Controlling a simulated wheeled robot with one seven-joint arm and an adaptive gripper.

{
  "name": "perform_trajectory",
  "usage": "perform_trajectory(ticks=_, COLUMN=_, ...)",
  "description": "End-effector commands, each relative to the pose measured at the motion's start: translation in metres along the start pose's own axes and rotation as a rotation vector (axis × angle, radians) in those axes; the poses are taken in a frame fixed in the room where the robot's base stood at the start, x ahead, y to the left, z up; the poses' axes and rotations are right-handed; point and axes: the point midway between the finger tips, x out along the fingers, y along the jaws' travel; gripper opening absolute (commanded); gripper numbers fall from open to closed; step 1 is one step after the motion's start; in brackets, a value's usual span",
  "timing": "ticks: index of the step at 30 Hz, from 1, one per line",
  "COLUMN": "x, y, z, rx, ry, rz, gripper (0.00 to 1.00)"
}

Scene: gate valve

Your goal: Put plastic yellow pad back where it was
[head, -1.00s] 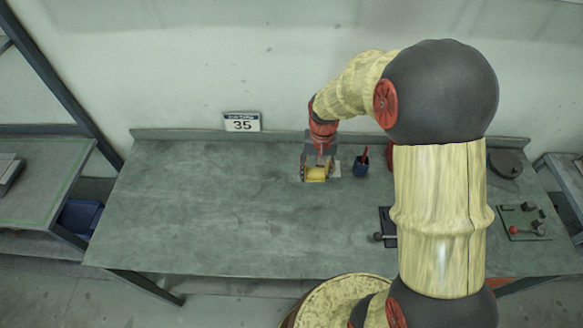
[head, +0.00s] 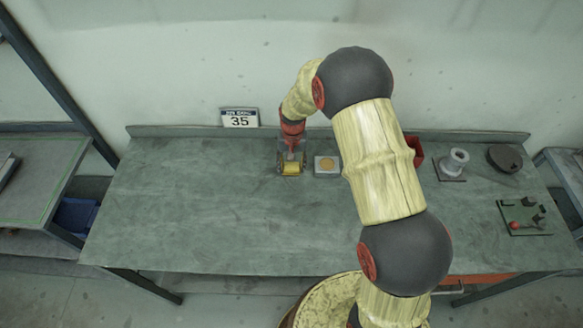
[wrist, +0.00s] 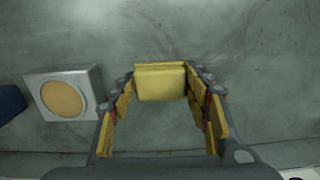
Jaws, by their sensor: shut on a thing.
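The yellow pad (wrist: 160,82) is a small block held between the fingertips of my gripper (wrist: 160,88). In the head view the pad (head: 291,169) shows as a yellow patch at my gripper (head: 291,163), over the back middle of the bench. My gripper is shut on the pad. I cannot tell whether the pad touches the bench. A light grey square block with a round orange-tan face (head: 327,164) sits just right of my gripper in the head view. It also shows at the left of the wrist view (wrist: 62,96), apart from the pad.
The grey-green bench (head: 190,210) is clear to the left and front. A sign reading 35 (head: 240,118) stands at the back. Right of my arm are a red bin (head: 415,151), a pale flanged part (head: 453,164), a dark disc (head: 504,158) and a green plate with small parts (head: 524,216).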

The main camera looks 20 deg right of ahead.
Motion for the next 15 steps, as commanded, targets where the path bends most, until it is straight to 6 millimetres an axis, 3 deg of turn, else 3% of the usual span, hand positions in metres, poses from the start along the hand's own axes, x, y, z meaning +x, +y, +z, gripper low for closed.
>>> perform_trajectory(ticks=13, x=0.0105, y=0.0002, z=-0.0008, rx=0.0, ry=0.002, rz=-0.001, gripper=0.2)
perform_trajectory(ticks=14, x=0.0097, y=0.0002, z=-0.0008, rx=0.0, ry=0.002, rz=-0.001, gripper=0.49)
perform_trajectory(ticks=15, x=0.0095, y=0.0002, z=-0.0008, rx=0.0, ry=0.002, rz=-0.001, gripper=0.52)
